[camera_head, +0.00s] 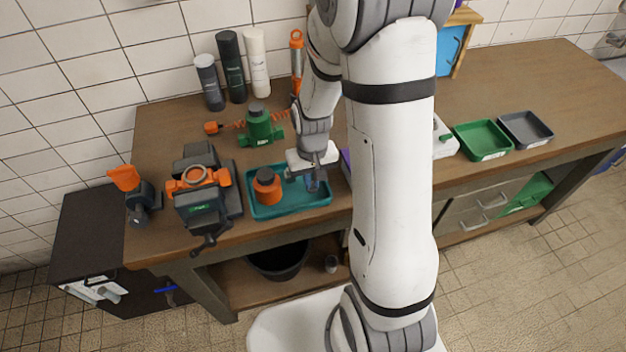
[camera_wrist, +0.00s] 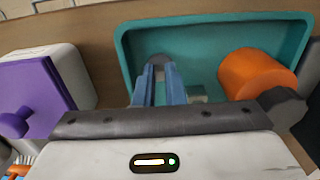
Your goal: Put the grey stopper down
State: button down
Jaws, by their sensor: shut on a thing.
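My gripper (camera_head: 313,184) is over the right part of a teal tray (camera_head: 262,211). In the wrist view, its two blue fingers (camera_wrist: 157,78) point down into the tray and are shut on a small grey piece, the grey stopper (camera_wrist: 158,62). Most of the stopper is hidden by the fingers, and I cannot tell whether it touches the tray floor. An orange cylinder with a dark cap (camera_head: 266,190) stands in the tray to the left of my gripper; it also shows at the right of the wrist view (camera_wrist: 256,74).
A dark vise-like device with orange parts (camera_head: 203,193) stands left of the tray. A green pump-like part (camera_head: 258,129) is behind it. A purple-faced box (camera_wrist: 40,88) is close beside the tray. Green (camera_head: 483,140) and grey (camera_head: 527,130) trays lie farther right. My arm hides the bench middle.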

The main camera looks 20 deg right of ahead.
jog(key=shift+f, duration=0.6)
jog(key=c, duration=2)
grip_release()
jog(key=shift+f, duration=0.2)
jog(key=o, duration=0.5)
jog(key=shift+r, duration=0.1)
